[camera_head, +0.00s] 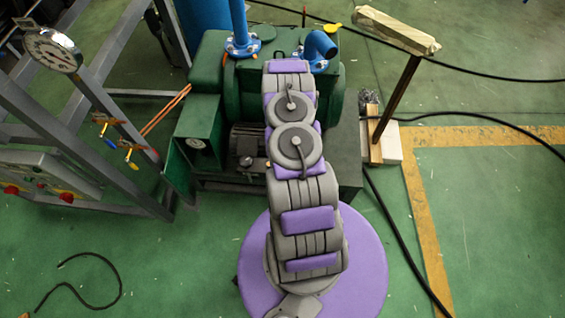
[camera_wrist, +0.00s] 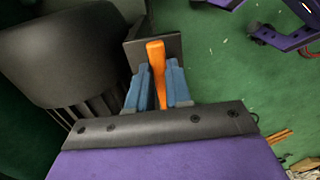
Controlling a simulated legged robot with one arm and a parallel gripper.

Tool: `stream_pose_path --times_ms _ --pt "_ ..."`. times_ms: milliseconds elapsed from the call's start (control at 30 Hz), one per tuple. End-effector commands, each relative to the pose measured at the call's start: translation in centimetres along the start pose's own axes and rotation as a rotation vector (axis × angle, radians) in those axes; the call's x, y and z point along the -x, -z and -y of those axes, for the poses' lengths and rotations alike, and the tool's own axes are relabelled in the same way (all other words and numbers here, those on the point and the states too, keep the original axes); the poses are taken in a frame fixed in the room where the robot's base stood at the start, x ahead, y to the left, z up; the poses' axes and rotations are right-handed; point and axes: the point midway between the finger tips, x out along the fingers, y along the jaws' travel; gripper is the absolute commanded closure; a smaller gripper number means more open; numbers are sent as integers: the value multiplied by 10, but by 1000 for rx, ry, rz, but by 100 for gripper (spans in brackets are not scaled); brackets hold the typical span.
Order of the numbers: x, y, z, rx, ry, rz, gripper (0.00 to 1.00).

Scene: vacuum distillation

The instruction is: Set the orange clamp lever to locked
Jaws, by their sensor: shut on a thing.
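The orange clamp lever (camera_wrist: 157,62) shows in the wrist view, upright in the picture between the two blue fingers of my gripper (camera_wrist: 156,85). The fingers are shut on it, one on each side, and its rounded top end stands out past the fingertips. The lever's base and the clamp it belongs to are hidden. In the head view my purple and grey arm reaches over the green pump machine (camera_head: 205,105) and hides the gripper. I cannot make out the lever there.
A dark rounded motor-like body (camera_wrist: 70,55) stands close on the gripper's left in the wrist view. Blue pipes with flanges (camera_head: 242,45) rise behind my arm. A grey metal frame with a gauge (camera_head: 52,50) stands at left. A black hose (camera_head: 400,240) crosses the floor at right.

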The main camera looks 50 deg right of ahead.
Motion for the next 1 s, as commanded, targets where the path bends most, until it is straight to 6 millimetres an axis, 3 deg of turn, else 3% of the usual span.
stream_pose_path --times_ms 133,167,400,733,1000 --pt "2 2 -6 7 -13 -5 100" --pt "2 2 -6 7 -13 -5 78" --pt "2 1 -4 4 -8 -3 55" --pt "6 2 -2 3 -5 -1 55" --pt "47 1 -2 3 -4 0 55"
